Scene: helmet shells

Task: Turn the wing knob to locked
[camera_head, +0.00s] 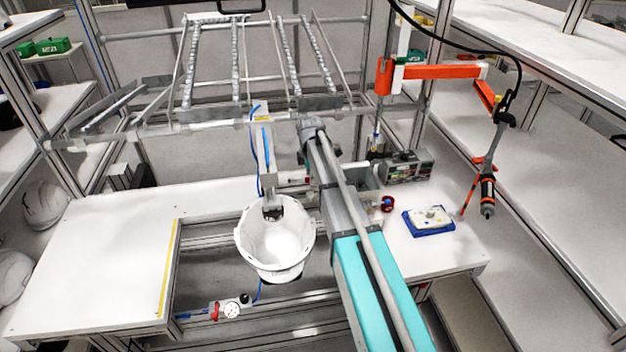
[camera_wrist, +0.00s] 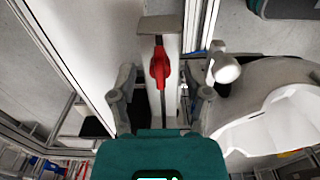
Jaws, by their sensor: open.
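The red wing knob (camera_wrist: 160,68) shows in the wrist view on a pale upright bar, just above the picture's middle. Its wings run roughly along the bar, up and down in the picture. My gripper (camera_wrist: 164,94) is open, with one finger on each side of the bar. The knob lies ahead between the fingers, with a visible gap at each side. I cannot tell how far off it is in depth. I cannot make out the knob or the fingertips in the head view, where my arm covers part of the scene.
A white helmet shell (camera_head: 274,242) hangs upside down under a pale fixture post (camera_head: 265,165); the shell (camera_wrist: 285,105) is close to my right finger in the wrist view. A blue tray (camera_head: 428,229) lies on the right bench. The left bench top (camera_head: 105,255) is clear.

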